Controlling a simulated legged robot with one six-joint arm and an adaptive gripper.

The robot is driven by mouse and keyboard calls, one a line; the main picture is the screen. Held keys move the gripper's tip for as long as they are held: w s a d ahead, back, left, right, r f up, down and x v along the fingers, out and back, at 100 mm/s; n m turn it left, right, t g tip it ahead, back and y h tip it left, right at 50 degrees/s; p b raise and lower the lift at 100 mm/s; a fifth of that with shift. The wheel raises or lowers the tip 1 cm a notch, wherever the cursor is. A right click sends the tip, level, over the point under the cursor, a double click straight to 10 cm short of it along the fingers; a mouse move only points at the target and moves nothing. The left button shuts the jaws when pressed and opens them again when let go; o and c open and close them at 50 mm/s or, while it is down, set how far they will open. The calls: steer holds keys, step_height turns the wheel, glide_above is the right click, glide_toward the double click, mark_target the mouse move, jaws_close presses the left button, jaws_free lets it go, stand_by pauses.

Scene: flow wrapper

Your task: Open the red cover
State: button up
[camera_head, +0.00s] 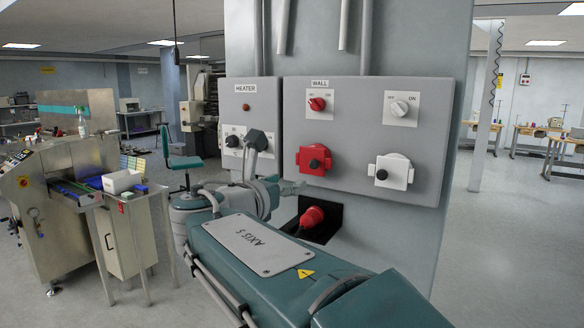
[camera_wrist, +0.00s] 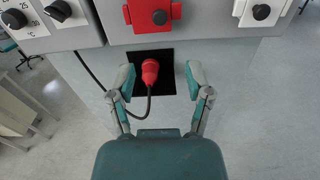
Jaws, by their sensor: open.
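The red cover (camera_head: 314,160) is a square red flap with a dark round knob, shut on the lower left of the grey wall panel. Its lower part shows at the top of the wrist view (camera_wrist: 152,14). My gripper (camera_wrist: 161,75) is open and empty, its two fingers spread below the red cover. In the wrist view a red plug (camera_wrist: 150,72) with a black cable shows between the fingers, in front of a dark recess. In the head view the red plug (camera_head: 312,216) is below the panel. My arm hides part of the area left of it.
A white cover (camera_head: 394,171) sits right of the red one. A red rotary switch (camera_head: 317,104) and a white rotary switch (camera_head: 400,108) are above. A heater panel (camera_head: 246,93) with dials adjoins on the left. Open floor lies to the right.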

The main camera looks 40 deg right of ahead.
mark_target(312, 165)
steer(key=x, duration=1.1)
steer(key=shift+r, duration=0.4)
steer(key=shift+a, duration=0.1)
jaws_close()
